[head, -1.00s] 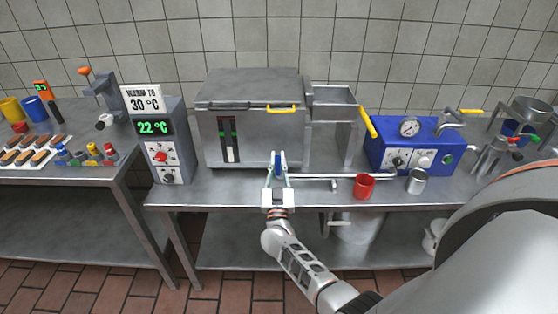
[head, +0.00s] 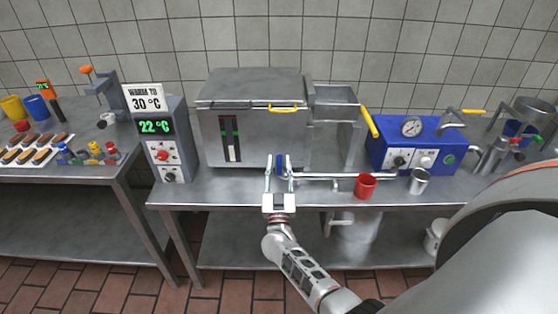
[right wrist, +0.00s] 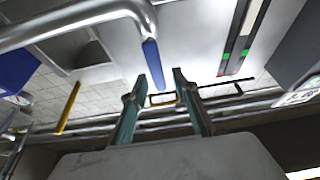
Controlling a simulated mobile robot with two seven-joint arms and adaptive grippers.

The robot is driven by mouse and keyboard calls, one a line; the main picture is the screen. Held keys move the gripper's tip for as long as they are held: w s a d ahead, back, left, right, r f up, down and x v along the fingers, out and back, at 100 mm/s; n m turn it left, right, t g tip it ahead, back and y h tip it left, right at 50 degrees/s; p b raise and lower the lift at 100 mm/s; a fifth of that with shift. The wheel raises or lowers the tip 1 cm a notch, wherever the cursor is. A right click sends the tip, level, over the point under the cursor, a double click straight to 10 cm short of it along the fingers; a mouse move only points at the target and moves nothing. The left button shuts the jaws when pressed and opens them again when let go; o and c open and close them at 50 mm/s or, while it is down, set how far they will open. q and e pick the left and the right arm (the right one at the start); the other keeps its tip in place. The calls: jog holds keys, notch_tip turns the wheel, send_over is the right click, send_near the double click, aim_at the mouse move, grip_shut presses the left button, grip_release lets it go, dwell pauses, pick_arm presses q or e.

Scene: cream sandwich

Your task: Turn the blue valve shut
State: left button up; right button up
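The blue valve handle (head: 280,166) sits at the left end of a grey pipe (head: 325,176) in front of the steel tank (head: 262,140). My right gripper (head: 279,160) is open, with its two fingers on either side of the blue handle. In the right wrist view the blue handle (right wrist: 152,66) points down from the bent pipe end (right wrist: 100,10). Its tip lies near the gap between the open fingers (right wrist: 160,76); I cannot tell whether they touch it. My left gripper is not in view.
A display box (head: 172,150) reading 22 °C, under a 30 °C sign, stands left of the tank. A blue machine (head: 400,150) stands right. The bench front edge is clear at left.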

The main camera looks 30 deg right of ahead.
jog(key=v, duration=1)
jog(key=shift+s, duration=0.1)
jog(key=s+a+f+n+g+y, duration=0.4)
jog(key=s+a+f+n+y, duration=0.1)
jog(key=s, duration=0.6)
jog(key=s+a+f+n+g+y, duration=0.4)
jog(key=s+a+f+n+y, duration=0.1)
jog(key=s+a+f+y, duration=0.3)
jog(key=s+f+y, duration=0.1)
jog(key=s+f, duration=0.1)
jog(key=s, duration=0.1)
jog(key=shift+s, duration=0.3)
jog(key=shift+f, duration=0.1)
